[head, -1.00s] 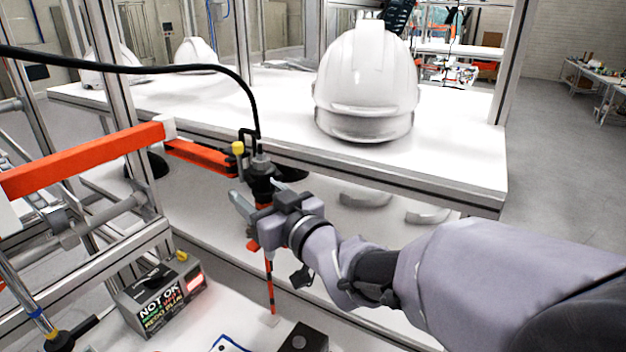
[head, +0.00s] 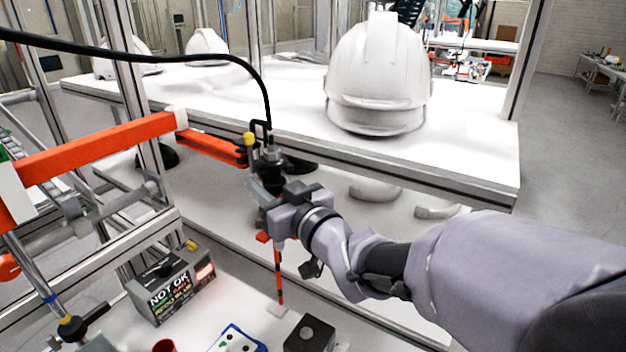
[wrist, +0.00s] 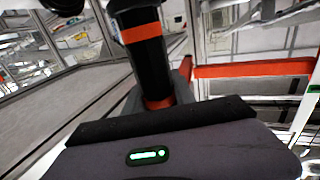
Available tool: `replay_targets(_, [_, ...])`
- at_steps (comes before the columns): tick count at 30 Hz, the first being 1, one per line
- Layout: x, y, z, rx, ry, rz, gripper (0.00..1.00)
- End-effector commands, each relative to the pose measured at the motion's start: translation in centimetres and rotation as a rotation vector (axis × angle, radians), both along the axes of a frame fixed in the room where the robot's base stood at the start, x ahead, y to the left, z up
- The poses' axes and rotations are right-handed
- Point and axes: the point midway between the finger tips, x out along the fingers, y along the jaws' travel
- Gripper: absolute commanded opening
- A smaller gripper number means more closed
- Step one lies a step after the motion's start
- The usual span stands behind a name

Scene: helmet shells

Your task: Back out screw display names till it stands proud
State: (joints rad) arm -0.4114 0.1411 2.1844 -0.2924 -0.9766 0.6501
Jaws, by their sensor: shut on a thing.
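My gripper (head: 275,200) is shut on the body of a black power screwdriver, which hangs upright from an orange jointed arm (head: 95,150). In the wrist view the black driver body (wrist: 146,62) with orange bands rises from between the jaws. Its long red-and-black striped shaft (head: 279,275) points down to the white bench. A grey display box (head: 170,288) reads "NOT OK" with coloured lines too small to read surely, and a red-lit panel. A white plate with a blue edge and dark dots (head: 236,341) lies partly cut off at the bottom. I cannot make out any single screw.
A black block (head: 309,334) stands right of the shaft, and a red cup-like thing (head: 164,346) is at the bottom edge. A white helmet (head: 378,75) sits on the shelf (head: 470,160) behind. A black cable (head: 200,60) arches to the driver's top.

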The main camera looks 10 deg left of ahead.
Motion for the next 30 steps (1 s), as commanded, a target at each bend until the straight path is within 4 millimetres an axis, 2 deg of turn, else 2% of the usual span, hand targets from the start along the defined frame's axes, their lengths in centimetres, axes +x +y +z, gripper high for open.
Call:
replay_targets(5, [-0.9, 0.5, -0.3, 0.000, 0.000, 0.002, 0.00])
replay_targets(15, [-8.0, 4.1, -0.7, 0.003, -0.001, 0.005, 0.00])
replay_targets(18, [-9.2, 4.7, -0.5, 0.001, -0.001, 0.002, 0.00])
replay_targets(27, [-9.5, 4.8, -0.1, -0.001, 0.001, 0.000, 0.00])
replay_targets(30, [-10.9, 5.6, -0.4, 0.004, -0.003, 0.003, 0.00])
